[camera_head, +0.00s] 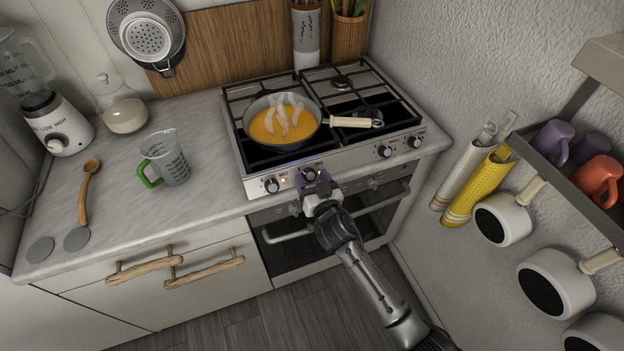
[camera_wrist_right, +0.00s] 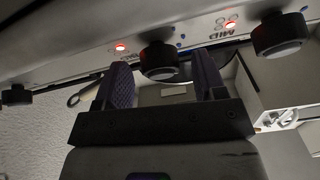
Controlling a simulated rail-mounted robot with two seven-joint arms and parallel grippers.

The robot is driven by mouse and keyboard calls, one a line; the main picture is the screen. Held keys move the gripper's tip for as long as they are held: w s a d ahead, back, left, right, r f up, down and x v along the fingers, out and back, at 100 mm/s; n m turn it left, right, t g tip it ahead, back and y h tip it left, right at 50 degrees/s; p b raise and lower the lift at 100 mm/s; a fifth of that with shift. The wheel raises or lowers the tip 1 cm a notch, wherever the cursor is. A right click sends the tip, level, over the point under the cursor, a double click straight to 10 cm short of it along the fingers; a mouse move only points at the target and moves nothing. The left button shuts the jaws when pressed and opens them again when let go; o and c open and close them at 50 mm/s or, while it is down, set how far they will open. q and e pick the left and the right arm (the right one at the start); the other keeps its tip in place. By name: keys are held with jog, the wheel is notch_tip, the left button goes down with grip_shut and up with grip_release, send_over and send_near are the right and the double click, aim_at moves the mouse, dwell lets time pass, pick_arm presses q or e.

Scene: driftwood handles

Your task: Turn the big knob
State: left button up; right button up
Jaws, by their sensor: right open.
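The stove front carries several black-and-silver knobs. My right gripper (camera_head: 316,186) is open at the stove front, just below the second knob from the left (camera_head: 309,174). In the right wrist view, the open gripper (camera_wrist_right: 164,77) has its two dark ribbed fingers apart, with a black round knob (camera_wrist_right: 157,60) lined up between their tips. I cannot tell whether the fingers touch it. The leftmost knob (camera_head: 271,185) is beside it and free. Two more knobs (camera_head: 384,151) sit further right. Which knob is the big one is unclear. My left gripper is not in view.
A pan (camera_head: 264,140) of steaming orange soup stands on the left burners, its handle pointing right. Oven door handles run below the knobs, close under my right gripper. A glass measuring jug (camera_head: 170,165) stands on the counter to the left. Red indicator lights glow by the knobs.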

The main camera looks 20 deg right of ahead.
jog(key=shift+w, duration=0.15)
jog(key=shift+c, duration=0.5)
jog(key=c, duration=0.8)
jog(key=shift+r+n+p, duration=0.2)
jog(key=shift+n+p, duration=0.2)
jog(key=shift+p, duration=0.2)
jog(key=n+g+y+p, duration=0.1)
jog(key=n+y+p, duration=0.1)
jog(key=n+p, duration=0.3)
jog(key=n+g+y+p, duration=0.1)
jog(key=n+y+p, duration=0.1)
jog(key=n+p, duration=0.3)
jog(key=d+n+g+y+p, duration=0.1)
jog(key=n+g+y+p, duration=0.1)
jog(key=n+p, duration=0.3)
jog(key=shift+w+r+y, duration=0.1)
jog(key=shift+r+y, duration=0.25)
jog(key=shift+y, duration=0.15)
jog(key=n+g+p, duration=0.1)
jog(key=n+p, duration=0.1)
jog(key=shift+f+n+g+p, duration=0.1)
jog(key=shift+n+g+p, duration=0.2)
jog(key=shift+n, duration=0.1)
jog(key=shift+f+n+g+p, duration=0.1)
jog(key=shift+n+g+p, duration=0.2)
jog(key=shift+n+p, duration=0.25)
jog(key=shift+a, duration=0.1)
